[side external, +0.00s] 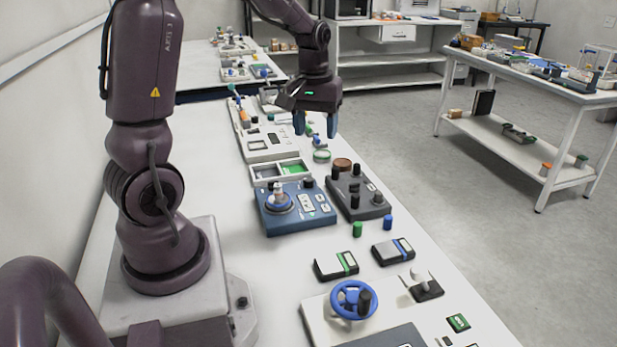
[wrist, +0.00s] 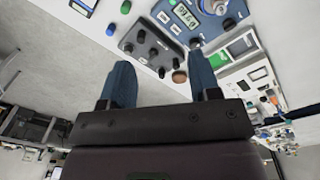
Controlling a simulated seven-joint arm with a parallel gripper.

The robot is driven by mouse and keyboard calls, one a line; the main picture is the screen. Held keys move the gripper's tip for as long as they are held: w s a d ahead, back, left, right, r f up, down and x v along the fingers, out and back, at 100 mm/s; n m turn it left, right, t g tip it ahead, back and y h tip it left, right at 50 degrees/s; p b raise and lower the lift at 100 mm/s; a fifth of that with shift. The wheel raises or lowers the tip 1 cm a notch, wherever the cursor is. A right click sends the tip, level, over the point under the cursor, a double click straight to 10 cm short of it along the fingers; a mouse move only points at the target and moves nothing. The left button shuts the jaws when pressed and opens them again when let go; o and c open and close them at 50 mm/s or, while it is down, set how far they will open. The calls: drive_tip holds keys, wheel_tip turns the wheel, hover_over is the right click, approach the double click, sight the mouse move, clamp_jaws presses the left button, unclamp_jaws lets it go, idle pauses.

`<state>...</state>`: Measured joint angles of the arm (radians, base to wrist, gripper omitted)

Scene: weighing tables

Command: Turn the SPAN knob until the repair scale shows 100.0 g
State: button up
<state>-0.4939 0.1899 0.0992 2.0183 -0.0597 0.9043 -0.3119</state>
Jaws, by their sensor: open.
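The blue repair scale (side external: 290,222) stands on the white table in the side view, with a small weight (side external: 279,195) on its round pan. Dark knobs sit at its back edge. Its lit display (wrist: 191,9) shows at the top of the wrist view, but I cannot read the digits surely. A dark grey box (side external: 352,203) with several black knobs stands right beside it and also shows in the wrist view (wrist: 148,48). No SPAN label is legible. My gripper (side external: 316,128) is open and empty, above the table beyond the scale; its blue fingers show in the wrist view (wrist: 161,75).
A tray with green compartments (side external: 281,170) is behind the scale. Green (side external: 357,230) and blue (side external: 388,222) cylinders stand in front. A panel with a blue handwheel (side external: 352,300) is nearer the camera.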

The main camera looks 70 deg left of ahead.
sight(308, 179)
drive_tip(key=w+a+f+n, duration=0.2)
drive_tip(key=a+f+n, duration=0.35)
drive_tip(key=a, duration=0.25)
drive_tip(key=w+a+f+n, duration=0.1)
drive_tip(key=a+f+n, duration=0.3)
drive_tip(key=a+n, duration=0.3)
wheel_tip(308, 179, down, 12)
drive_tip(key=shift+w+r, duration=0.1)
drive_tip(key=c, duration=0.9)
